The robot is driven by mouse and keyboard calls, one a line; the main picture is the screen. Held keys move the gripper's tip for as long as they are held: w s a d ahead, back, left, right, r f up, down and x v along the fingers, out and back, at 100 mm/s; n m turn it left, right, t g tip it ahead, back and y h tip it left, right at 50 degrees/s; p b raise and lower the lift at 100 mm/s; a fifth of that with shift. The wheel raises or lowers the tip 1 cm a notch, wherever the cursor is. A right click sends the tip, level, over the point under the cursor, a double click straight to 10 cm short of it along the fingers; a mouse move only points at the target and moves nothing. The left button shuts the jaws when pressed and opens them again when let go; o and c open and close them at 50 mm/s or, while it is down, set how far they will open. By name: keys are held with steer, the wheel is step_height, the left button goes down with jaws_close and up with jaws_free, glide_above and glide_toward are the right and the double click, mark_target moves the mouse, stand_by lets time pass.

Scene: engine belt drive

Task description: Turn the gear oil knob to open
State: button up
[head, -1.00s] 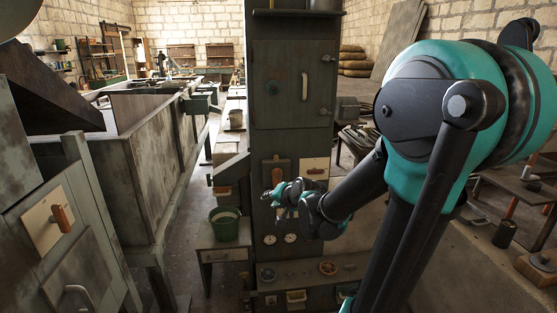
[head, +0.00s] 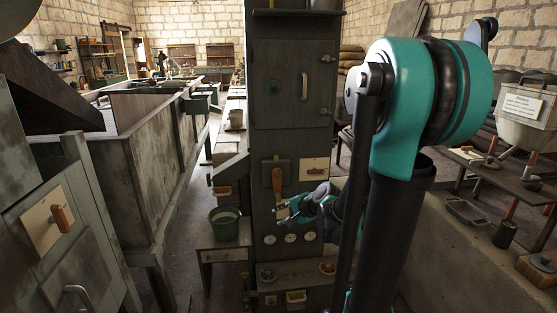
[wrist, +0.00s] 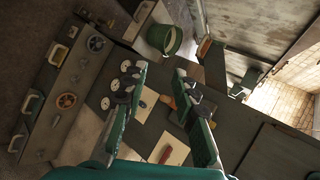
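A dark green cabinet (head: 290,150) stands ahead in the head view. A ledge low on its front carries a grey round knob (head: 267,272) and a red-brown round knob (head: 328,268). In the wrist view a grey wheel knob (wrist: 97,43) and an orange-brown wheel knob (wrist: 66,100) show on a panel at the left. I cannot read which one is for gear oil. My gripper (head: 284,210) is in front of the cabinet, above the gauges. In the wrist view its two fingers (wrist: 160,72) are spread with nothing between them, apart from both wheel knobs.
A wooden-handled lever (head: 277,180), a switch plate (head: 314,169) and round gauges (head: 291,238) are on the cabinet front close to my gripper. A green bucket (head: 224,223) stands on a small table (head: 222,255) to the left. A low wall (head: 430,245) runs at the right.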

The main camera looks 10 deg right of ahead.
steer(key=w+d+r+m+t+y, duration=0.1)
steer(key=w+d+r+m+t, duration=0.1)
steer(key=w+m, duration=0.35)
steer(key=w+d+r+m+t+y, duration=0.1)
steer(key=w+r+m+t, duration=0.1)
steer(key=w+m, duration=0.35)
steer(key=m+t+h, duration=0.1)
steer(key=m+t, duration=0.3)
steer(key=m, duration=0.5)
glide_toward(277, 157)
steer(key=x, duration=0.8)
steer(key=shift+w+a, duration=0.15)
steer(key=shift+w, duration=0.2)
jaws_close()
